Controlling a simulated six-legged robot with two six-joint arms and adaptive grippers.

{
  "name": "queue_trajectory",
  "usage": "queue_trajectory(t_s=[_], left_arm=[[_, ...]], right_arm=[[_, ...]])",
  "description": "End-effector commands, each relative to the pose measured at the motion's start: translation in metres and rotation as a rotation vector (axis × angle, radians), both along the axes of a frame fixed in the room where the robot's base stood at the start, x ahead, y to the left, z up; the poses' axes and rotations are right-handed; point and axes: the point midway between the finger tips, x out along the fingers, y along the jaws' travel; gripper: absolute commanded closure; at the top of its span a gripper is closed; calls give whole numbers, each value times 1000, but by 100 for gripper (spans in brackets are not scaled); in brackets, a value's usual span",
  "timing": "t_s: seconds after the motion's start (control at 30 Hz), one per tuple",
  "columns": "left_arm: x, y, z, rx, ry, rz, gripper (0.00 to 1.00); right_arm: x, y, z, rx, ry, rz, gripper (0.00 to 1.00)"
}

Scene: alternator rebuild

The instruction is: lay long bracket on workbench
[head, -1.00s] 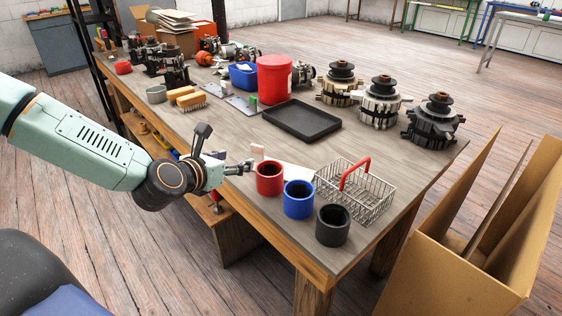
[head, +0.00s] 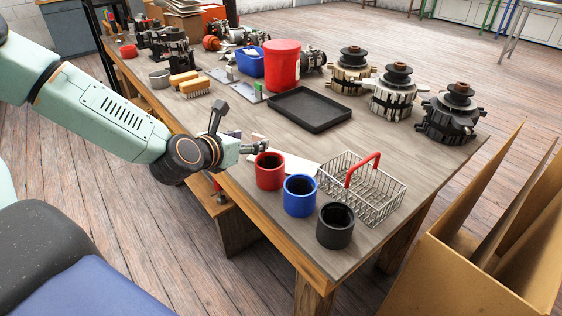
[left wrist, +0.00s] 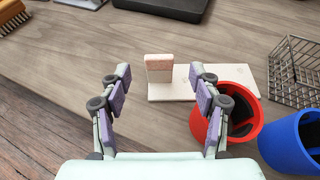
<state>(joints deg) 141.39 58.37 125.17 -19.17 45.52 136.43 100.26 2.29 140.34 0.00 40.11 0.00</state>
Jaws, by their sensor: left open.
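A pale long bracket (head: 300,165) lies on the workbench (head: 225,130) behind the red and blue cups. In the left wrist view the bracket (left wrist: 180,88) shows a flat strip along the bench and a short upright tab at its left end. The red cup hides part of the strip. My left gripper (head: 257,147) is just beside the tab, by the red cup. In the left wrist view my left gripper (left wrist: 163,78) is open and empty, its fingers pointing at the bracket with the tab between them in the picture. My right gripper is not in view.
A red cup (head: 269,176), a blue cup (head: 299,203) and a black cup (head: 335,232) line the front edge. A wire basket (head: 375,205) with a red handle stands to their right. A black tray (head: 310,112) lies farther back. Bare bench lies between tray and bracket.

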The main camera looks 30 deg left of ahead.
Motion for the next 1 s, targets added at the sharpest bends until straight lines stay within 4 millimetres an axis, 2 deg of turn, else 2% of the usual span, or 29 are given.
queue_trajectory(t_s=[0.27, 0.7, 1.0], left_arm=[[13, 0, -5, 4, 0, -3, 37], [54, -1, -20, 2, -1, -2, 37], [57, -1, -19, 0, -1, -1, 37]], right_arm=[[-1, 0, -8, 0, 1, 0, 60], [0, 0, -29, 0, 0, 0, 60], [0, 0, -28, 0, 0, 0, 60]])
